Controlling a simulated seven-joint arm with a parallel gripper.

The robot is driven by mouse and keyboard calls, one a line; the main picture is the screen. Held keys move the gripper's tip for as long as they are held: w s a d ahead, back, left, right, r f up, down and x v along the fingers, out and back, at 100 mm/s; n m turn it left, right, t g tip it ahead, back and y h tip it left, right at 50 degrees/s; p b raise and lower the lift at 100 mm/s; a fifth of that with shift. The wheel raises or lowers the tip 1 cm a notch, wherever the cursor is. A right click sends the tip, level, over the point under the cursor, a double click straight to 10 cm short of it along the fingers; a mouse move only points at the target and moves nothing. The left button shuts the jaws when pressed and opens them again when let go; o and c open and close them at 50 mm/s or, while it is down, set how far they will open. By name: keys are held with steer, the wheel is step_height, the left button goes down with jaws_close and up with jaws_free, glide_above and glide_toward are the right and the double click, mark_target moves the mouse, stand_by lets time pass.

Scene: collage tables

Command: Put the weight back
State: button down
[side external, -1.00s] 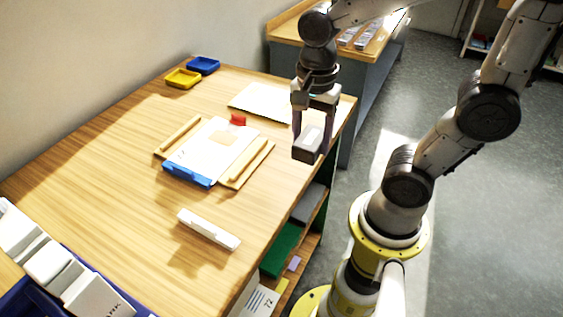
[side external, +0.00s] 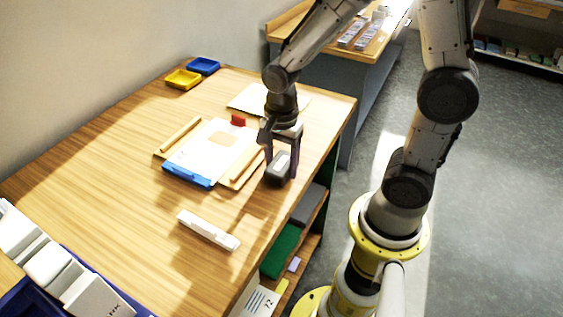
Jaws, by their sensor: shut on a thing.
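My gripper (side external: 281,158) is shut on a grey block-shaped weight (side external: 278,170). The weight has a lighter top and dark sides. It is at the right side of the wooden table (side external: 120,170), just right of the board with wooden rails (side external: 238,176). I cannot tell whether it touches the tabletop or hangs a little above it. A white sheet (side external: 200,158) with a tan square lies between the rails, with a blue bar (side external: 187,175) at its front edge and a red piece (side external: 238,120) at its back.
A white bar (side external: 208,230) lies on the table in front of the board. Yellow (side external: 183,79) and blue (side external: 204,65) trays sit at the back, near a pale sheet (side external: 247,98). White boxes (side external: 52,264) fill the front left corner. The table's left middle is clear.

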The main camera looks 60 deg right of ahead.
mark_target(282, 162)
steer(key=shift+c, duration=0.6)
jaws_free()
steer(key=shift+f, duration=0.15)
step_height(282, 162, up, 11)
steer(key=s+r+n+t, duration=0.4)
steer(key=s+n, duration=0.5)
steer(key=n, duration=0.9)
steer(key=shift+s+d+r+t, duration=0.15)
steer(key=shift+s+r+t, duration=0.25)
steer(key=shift+t, duration=0.4)
